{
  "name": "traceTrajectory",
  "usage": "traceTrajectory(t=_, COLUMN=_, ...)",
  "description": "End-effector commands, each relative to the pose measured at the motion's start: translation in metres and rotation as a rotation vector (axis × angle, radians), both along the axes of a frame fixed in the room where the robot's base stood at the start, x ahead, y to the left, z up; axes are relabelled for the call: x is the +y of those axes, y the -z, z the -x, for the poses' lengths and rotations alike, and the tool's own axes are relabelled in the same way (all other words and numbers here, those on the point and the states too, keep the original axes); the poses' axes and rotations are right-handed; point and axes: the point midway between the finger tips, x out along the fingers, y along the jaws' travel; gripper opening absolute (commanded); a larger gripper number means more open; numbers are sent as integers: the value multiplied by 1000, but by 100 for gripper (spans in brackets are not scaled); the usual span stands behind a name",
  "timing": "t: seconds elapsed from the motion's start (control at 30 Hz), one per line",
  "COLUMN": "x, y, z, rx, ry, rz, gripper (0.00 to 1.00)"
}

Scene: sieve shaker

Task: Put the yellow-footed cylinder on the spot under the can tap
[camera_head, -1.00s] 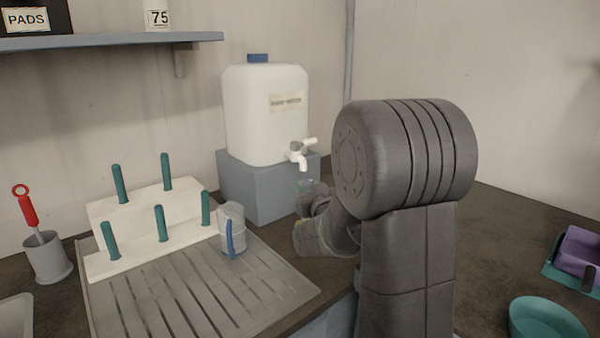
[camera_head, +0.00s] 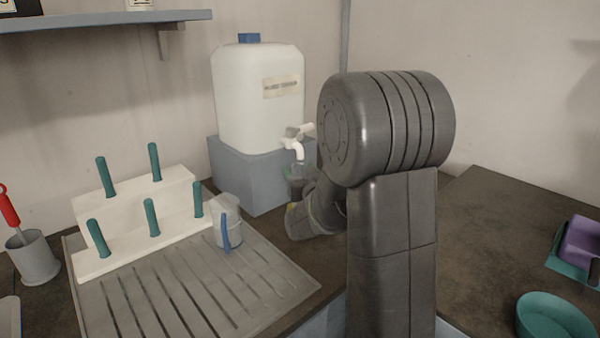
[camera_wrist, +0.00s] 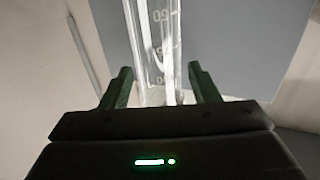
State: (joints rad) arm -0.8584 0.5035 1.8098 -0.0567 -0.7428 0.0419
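A clear graduated cylinder (camera_wrist: 157,45) stands out in the wrist view, its lower part between the two green fingers of my gripper (camera_wrist: 160,78). The fingers are apart on either side of it; whether they touch it is unclear. Its yellow foot is not seen in the wrist view. In the head view my arm hides most of my gripper (camera_head: 300,178), which is low beside the can's stand, below the tap. The white can (camera_head: 258,105) has a white tap (camera_head: 299,146) at its lower right. The spot under the tap is hidden by my arm.
The can stands on a grey-blue block (camera_head: 255,180). A teal bowl (camera_head: 553,318) and a purple item (camera_head: 583,243) lie right.

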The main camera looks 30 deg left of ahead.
Motion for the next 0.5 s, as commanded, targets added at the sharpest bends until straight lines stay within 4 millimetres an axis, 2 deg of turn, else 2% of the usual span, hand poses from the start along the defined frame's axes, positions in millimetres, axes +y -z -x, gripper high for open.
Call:
traceTrajectory(t=0.33, x=0, y=-4, z=0, rx=0, ry=0, rz=0, gripper=55)
traceTrajectory(t=0.5, x=-23, y=-2, z=18, rx=0, ry=0, rz=0, gripper=55)
